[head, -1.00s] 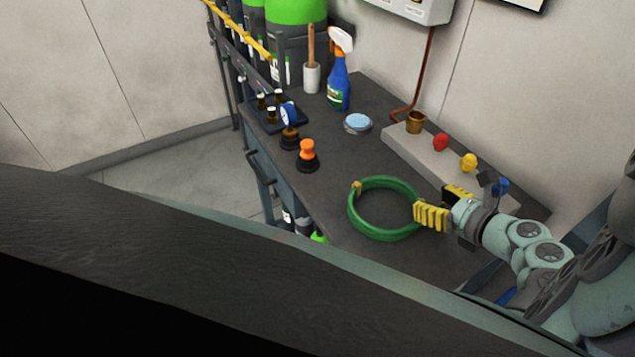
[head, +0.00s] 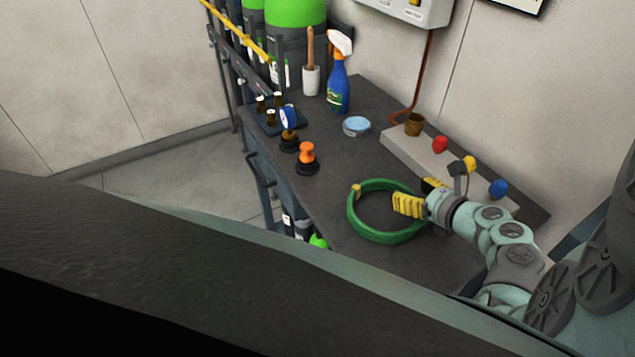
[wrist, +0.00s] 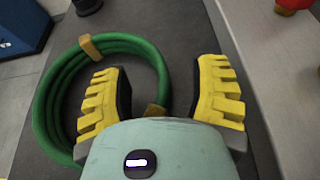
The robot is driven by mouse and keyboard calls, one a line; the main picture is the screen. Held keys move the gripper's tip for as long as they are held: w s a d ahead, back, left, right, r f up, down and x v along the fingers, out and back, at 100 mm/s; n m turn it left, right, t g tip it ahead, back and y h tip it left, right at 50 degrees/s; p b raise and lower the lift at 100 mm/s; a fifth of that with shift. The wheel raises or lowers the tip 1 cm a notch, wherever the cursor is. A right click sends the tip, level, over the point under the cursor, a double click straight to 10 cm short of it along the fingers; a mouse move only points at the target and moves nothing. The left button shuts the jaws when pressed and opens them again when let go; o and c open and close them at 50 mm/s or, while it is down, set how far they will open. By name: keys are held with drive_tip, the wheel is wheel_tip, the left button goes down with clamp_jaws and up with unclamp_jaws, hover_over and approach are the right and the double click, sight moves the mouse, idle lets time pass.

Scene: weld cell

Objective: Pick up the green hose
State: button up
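The green hose (head: 368,231) lies coiled in a ring on the dark bench top, with brass-coloured bands on it. In the wrist view the hose (wrist: 48,95) is at the left, with one band at its top and another at its lower right. My gripper (head: 422,194) has yellow ribbed fingers and is open at the right side of the coil. In the wrist view my gripper (wrist: 163,95) has its left finger over the inside of the ring and its right finger outside it. The coil's right side passes between the fingers. I cannot tell their exact height above it.
Behind stands a grey ledge (head: 405,152) with a brass cup (head: 414,124) and red, yellow and blue knobs. An orange-topped part (head: 307,158), a blue-and-white tin (head: 356,126) and a spray bottle (head: 338,85) stand farther back. The bench between coil and tin is clear.

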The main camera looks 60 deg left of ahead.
clamp_jaws()
idle(0.3)
idle(0.3)
drive_tip(key=shift+r+p, duration=0.85)
drive_tip(key=shift+p, duration=0.15)
wheel_tip(320, 180, up, 3)
drive_tip(key=p, duration=0.3)
drive_tip(key=shift+w+f, duration=0.1)
drive_tip(key=s+d+p, duration=0.1)
drive_tip(key=s, duration=0.4)
drive_tip(key=s+d+p, duration=0.1)
drive_tip(key=s+p, duration=0.1)
drive_tip(key=s, duration=0.3)
drive_tip(key=s+d+p, duration=0.1)
drive_tip(key=s+p, duration=0.1)
drive_tip(key=s, duration=0.3)
drive_tip(key=shift+s+d+r, duration=0.3)
drive_tip(key=shift+s+d, duration=0.05)
